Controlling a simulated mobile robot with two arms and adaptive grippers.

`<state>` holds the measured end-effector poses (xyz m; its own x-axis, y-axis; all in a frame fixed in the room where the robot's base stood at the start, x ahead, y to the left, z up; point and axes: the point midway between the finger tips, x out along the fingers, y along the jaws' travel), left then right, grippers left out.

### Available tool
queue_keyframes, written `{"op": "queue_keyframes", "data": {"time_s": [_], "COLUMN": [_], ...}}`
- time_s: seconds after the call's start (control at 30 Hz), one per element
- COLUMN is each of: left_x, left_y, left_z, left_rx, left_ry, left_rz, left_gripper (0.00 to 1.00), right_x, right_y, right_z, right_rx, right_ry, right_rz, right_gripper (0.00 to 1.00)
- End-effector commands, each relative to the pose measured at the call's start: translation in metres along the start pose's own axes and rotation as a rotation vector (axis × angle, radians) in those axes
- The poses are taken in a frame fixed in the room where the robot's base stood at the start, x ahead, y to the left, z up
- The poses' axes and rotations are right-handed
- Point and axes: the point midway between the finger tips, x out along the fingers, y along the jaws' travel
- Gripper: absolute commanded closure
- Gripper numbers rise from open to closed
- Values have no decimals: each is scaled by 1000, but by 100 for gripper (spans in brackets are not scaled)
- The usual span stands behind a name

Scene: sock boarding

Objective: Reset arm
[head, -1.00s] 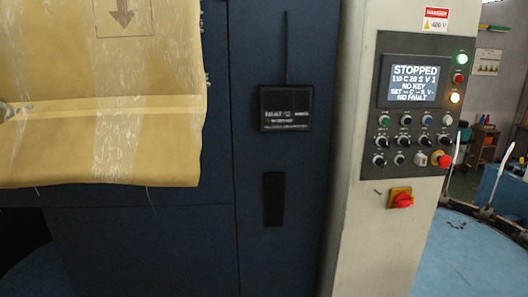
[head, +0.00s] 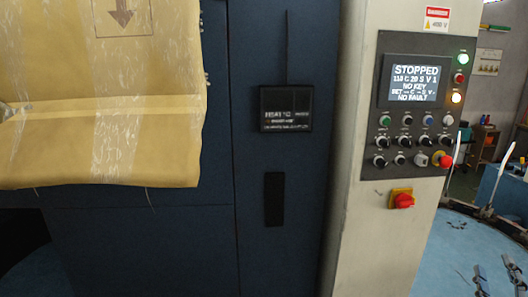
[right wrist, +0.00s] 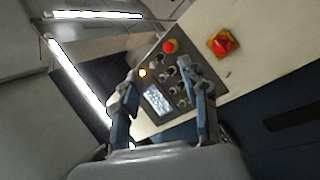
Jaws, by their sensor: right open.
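My left gripper is not in view.
The control panel (head: 417,100) reads STOPPED and NO FAULT, with several knobs. A red rotary switch (head: 402,200) is below it.

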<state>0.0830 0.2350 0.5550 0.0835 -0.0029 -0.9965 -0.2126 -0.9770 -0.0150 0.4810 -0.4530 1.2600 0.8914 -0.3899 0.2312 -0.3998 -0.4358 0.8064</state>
Motion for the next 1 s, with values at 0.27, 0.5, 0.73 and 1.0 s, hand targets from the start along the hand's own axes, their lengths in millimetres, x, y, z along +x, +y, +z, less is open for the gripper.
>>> {"op": "queue_keyframes", "data": {"time_s": [0.27, 0.5, 0.73, 1.0], "left_x": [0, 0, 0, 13], "left_y": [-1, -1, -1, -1], "left_z": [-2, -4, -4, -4], "left_rx": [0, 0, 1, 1], "left_ry": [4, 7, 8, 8], "left_rz": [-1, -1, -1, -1], "left_gripper": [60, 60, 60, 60], "right_x": [-136, -251, -333, -358], "right_y": [-155, -224, -248, -316], "right_z": [52, 34, 4, 33], "right_rx": [328, 414, 438, 419], "right_ry": [-587, -864, -1003, -1051], "right_rz": [-455, -822, -1097, -1171], "right_gripper": [55, 55, 55, 55]}}
